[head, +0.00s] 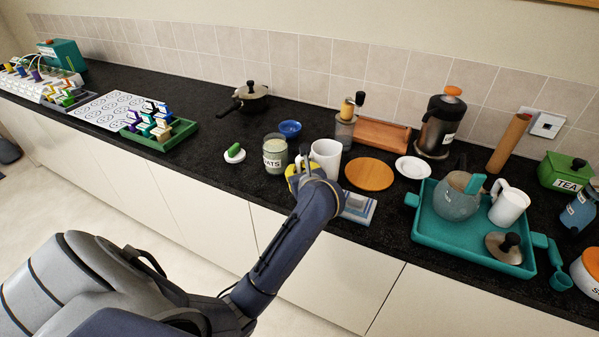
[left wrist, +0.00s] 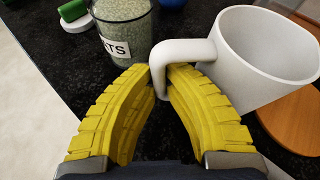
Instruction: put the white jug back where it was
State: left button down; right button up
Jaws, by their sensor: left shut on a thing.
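The white jug (head: 326,154) stands upright over the front part of the black counter, just right of the oats jar. I cannot tell whether its base touches the counter. My left gripper (head: 304,172) is at the jug's near left side. In the left wrist view, the yellow fingers of the left gripper (left wrist: 163,82) are closed on the handle of the white jug (left wrist: 262,62), and the jug's mouth faces up. The fingers hide the lower part of the handle. My right gripper is not in view.
The oats jar (head: 275,153) stands close on the left. A round wooden board (head: 369,174) lies on the right. A teal tray (head: 438,240) holds a glass teapot (head: 455,202) and a white mug (head: 509,207). A blue bowl (head: 290,129) sits behind. Counter left of the green-topped dish (head: 234,153) is clear.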

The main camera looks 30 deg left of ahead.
pick_arm(q)
jog(key=shift+f, duration=0.2)
jog(key=shift+f, duration=0.15)
jog(key=c, duration=1.5)
grip_release()
jog(key=shift+s+d, duration=0.1)
jog(key=shift+d, duration=0.05)
jog(key=v, duration=1.2)
